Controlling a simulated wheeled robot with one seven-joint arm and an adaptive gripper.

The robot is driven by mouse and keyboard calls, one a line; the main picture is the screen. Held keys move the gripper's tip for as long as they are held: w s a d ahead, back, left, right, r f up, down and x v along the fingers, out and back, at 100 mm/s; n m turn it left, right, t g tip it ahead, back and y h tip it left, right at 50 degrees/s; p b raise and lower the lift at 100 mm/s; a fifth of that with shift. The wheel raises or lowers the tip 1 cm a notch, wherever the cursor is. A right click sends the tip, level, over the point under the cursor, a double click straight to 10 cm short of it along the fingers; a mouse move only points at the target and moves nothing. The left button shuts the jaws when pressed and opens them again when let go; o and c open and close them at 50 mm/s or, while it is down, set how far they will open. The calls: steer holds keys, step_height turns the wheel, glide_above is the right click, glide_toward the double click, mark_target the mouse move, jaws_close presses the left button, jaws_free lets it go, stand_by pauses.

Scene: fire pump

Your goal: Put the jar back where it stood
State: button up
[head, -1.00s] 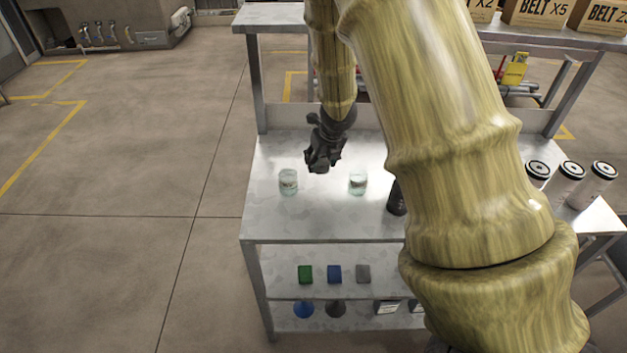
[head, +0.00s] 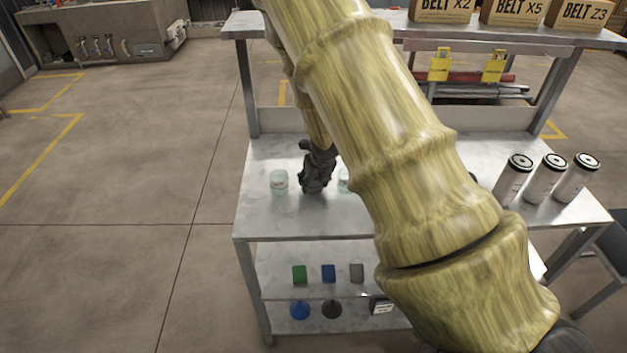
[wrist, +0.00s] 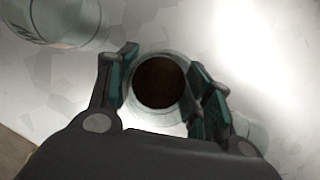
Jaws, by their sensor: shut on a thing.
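My gripper (wrist: 162,85) is shut on a jar (wrist: 158,82) with a clear round rim and a dark brown inside, seen from above between the two fingers. In the head view my gripper (head: 315,188) is low over the grey table top, between two clear glass jars. In that view I cannot make out the held jar against the dark gripper, nor tell whether it touches the table. The left glass jar (head: 279,182) stands apart from the gripper. The right glass jar (head: 343,182) is partly hidden by my gripper and arm.
The table (head: 270,218) has a clear strip in front of the jars. Several white canisters with black lids (head: 545,180) stand at its right. A raised shelf at the back carries belt boxes (head: 512,10). Small blocks (head: 328,273) lie on the lower shelf.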

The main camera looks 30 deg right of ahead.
steer(key=shift+w+f, duration=0.15)
steer(key=o, duration=1)
steer(key=shift+o, duration=0.9)
steer(key=shift+r, duration=0.2)
steer(key=shift+f, duration=0.1)
steer(key=v, duration=1.2)
steer(key=shift+b, duration=0.3)
